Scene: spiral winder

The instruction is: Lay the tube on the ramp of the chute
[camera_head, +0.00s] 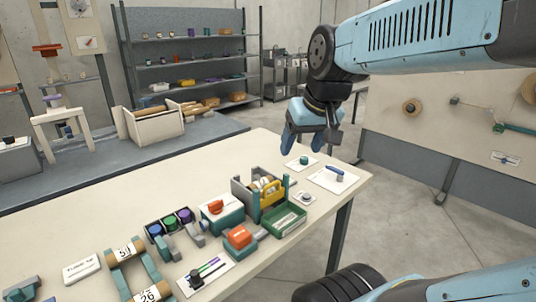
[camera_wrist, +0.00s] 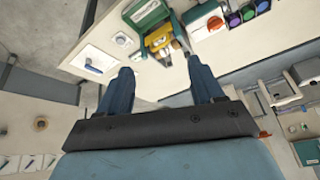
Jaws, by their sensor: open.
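Two short brown tubes with white number labels lie across a teal cradle at the near left of the table: one marked 51 (camera_head: 126,250) and one marked 26 (camera_head: 151,291). I cannot tell which one the task means. A pale box with sloping sides (camera_head: 153,127), which looks like the chute, stands on the grey back bench. My gripper (camera_head: 305,145) is open and empty above the far end of the table, well away from tubes and box. Its two blue fingers stand apart in the wrist view (camera_wrist: 158,68).
A grey and yellow dispenser (camera_head: 267,190), a green tray (camera_head: 284,220) and colored pots (camera_head: 170,222) crowd the table's middle. Small white cards (camera_head: 333,178) lie at the far right end. A white stand (camera_head: 62,126) stands left of the box. The table's left back is clear.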

